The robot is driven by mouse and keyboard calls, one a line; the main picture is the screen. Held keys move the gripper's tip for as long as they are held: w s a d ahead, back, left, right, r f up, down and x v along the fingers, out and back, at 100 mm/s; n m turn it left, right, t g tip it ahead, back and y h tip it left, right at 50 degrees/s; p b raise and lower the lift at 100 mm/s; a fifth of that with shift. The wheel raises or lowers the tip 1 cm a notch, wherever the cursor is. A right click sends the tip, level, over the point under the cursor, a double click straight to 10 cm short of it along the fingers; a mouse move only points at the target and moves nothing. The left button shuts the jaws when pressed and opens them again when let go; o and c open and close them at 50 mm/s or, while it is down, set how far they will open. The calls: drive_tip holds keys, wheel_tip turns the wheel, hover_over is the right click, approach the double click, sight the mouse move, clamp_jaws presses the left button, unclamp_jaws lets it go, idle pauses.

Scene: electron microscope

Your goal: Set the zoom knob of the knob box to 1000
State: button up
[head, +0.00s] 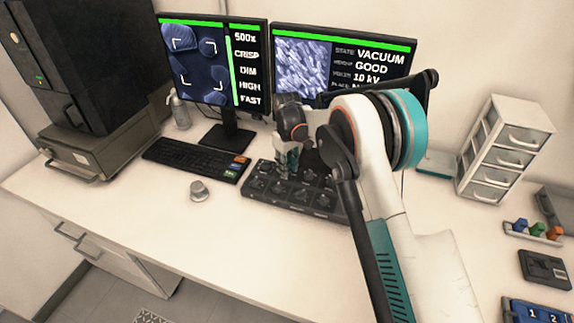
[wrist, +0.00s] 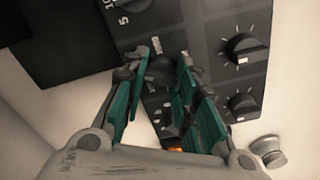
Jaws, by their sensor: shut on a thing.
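The black knob box (head: 268,200) lies on the white table below the two monitors. It bears several black knobs with white marks. In the wrist view my gripper (wrist: 163,66) points at the box, its teal fingers on both sides of one dark knob (wrist: 160,71), shut on it. The label beside this knob is too small to read surely. In the head view my gripper (head: 288,160) is over the back of the box, partly hidden by my arm. The left monitor (head: 210,60) reads 500x, CRISP, DIM, HIGH and FAST.
A keyboard (head: 190,155) lies left of the box. A loose round metal piece (head: 199,191) stands in front of it, also in the wrist view (wrist: 268,148). The right monitor (head: 345,62) stands close behind my arm. A drawer unit (head: 505,150) is at right. The table's front left is clear.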

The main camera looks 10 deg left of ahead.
drive_tip(key=m, duration=1.4)
drive_tip(key=shift+p, duration=0.4)
drive_tip(key=o, duration=1)
drive_tip(key=shift+o, duration=0.2)
wheel_tip(320, 180, up, 12)
idle(0.3)
